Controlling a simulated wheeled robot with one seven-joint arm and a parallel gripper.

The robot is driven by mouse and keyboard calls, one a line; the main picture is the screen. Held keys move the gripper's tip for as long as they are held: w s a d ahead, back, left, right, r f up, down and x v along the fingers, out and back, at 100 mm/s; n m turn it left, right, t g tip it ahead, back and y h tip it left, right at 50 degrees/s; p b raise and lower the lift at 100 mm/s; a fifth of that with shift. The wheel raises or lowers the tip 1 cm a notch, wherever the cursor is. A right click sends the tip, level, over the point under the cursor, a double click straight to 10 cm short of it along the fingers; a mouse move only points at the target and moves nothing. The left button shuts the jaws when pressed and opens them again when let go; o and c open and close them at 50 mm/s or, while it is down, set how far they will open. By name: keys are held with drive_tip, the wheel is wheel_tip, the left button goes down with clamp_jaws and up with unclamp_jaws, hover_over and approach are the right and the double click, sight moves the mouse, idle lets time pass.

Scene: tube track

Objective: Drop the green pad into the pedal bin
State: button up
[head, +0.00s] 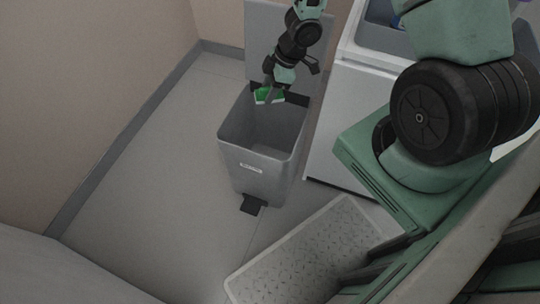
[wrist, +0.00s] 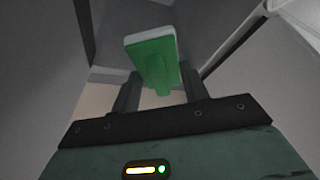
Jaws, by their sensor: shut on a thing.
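The green pad (head: 268,96) has a white layer along one side and is held at the back rim of the grey pedal bin (head: 262,166). My gripper (head: 270,90) is shut on the pad, above the back part of the bin's opening. In the wrist view the green pad (wrist: 152,62) sits between the two dark fingers of my gripper (wrist: 155,92), with its pale layer on the far side. The bin's lid (head: 262,42) stands open and upright behind the opening. The inside of the bin that shows is empty. The dark pedal (head: 252,204) is at the bin's front foot.
A white cabinet (head: 345,120) stands close to the right of the bin, with a grey basin (head: 378,28) on top. A pale textured mat (head: 305,258) lies on the floor in front. A wall runs along the left; the floor (head: 150,190) between is clear.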

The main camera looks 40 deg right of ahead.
wheel_tip(320, 180, down, 5)
drive_tip(key=b, duration=0.5)
drive_tip(key=shift+r, duration=0.15)
drive_tip(key=o, duration=1.1)
wheel_tip(320, 180, up, 10)
drive_tip(key=p, duration=0.7)
